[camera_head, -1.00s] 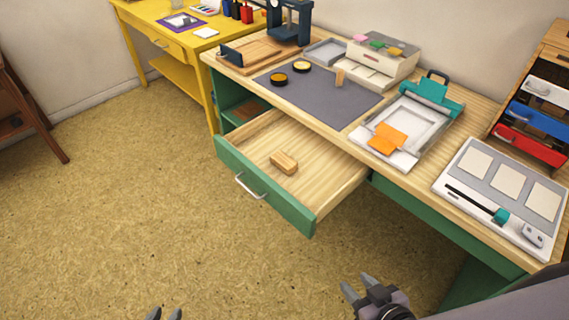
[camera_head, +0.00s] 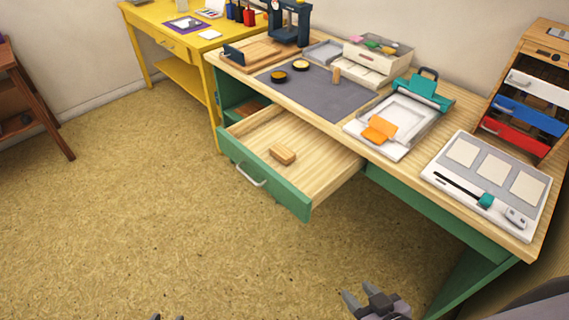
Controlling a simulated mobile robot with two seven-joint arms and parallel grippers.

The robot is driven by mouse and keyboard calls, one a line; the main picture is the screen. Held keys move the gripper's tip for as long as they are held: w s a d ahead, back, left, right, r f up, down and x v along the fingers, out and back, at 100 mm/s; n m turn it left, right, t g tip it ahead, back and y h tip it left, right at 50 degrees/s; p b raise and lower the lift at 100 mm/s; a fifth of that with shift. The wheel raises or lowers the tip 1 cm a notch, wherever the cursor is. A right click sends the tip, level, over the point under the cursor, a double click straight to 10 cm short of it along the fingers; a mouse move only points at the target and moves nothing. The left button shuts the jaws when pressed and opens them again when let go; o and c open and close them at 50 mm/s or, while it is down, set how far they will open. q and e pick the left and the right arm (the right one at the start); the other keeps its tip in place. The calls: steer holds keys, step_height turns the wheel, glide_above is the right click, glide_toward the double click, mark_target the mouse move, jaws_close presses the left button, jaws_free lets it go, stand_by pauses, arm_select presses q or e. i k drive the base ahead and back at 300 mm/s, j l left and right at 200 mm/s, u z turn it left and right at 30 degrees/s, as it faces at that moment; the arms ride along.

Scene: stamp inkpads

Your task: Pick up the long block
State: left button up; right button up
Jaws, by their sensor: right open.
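A long wooden block (camera_head: 283,154) lies in the open drawer (camera_head: 312,168) of the green-fronted desk, near the drawer's left-front part. A small upright wooden piece (camera_head: 336,75) stands on the grey mat on the desk top. My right gripper (camera_head: 360,296) is at the bottom edge, over the floor in front of the desk, open and empty, well apart from the block. Only the tips of my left gripper (camera_head: 168,317) show at the bottom edge; how far its jaws are apart is hard to judge.
The drawer front (camera_head: 262,178) with its handle juts out over the floor. On the desk stand a grey mat (camera_head: 330,101), two round inkpads, a teal-clamped press (camera_head: 409,109), a white board (camera_head: 484,183) and a drawer rack (camera_head: 531,85). The floor (camera_head: 150,220) in front is clear.

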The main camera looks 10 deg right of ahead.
mark_target(286, 155)
steer(key=k+z, duration=0.4)
steer(key=z, duration=1.45)
steer(key=j+z, duration=0.45)
steer(key=z, duration=0.15)
steer(key=k+j, duration=0.1)
steer(key=j, duration=0.5)
steer(key=k+j, duration=0.1)
steer(key=j, duration=0.55)
steer(key=k+j, duration=0.1)
steer(key=j, duration=0.5)
steer(key=k+j, duration=0.1)
steer(key=j, duration=0.55)
steer(key=k+j, duration=0.1)
steer(key=j, duration=0.5)
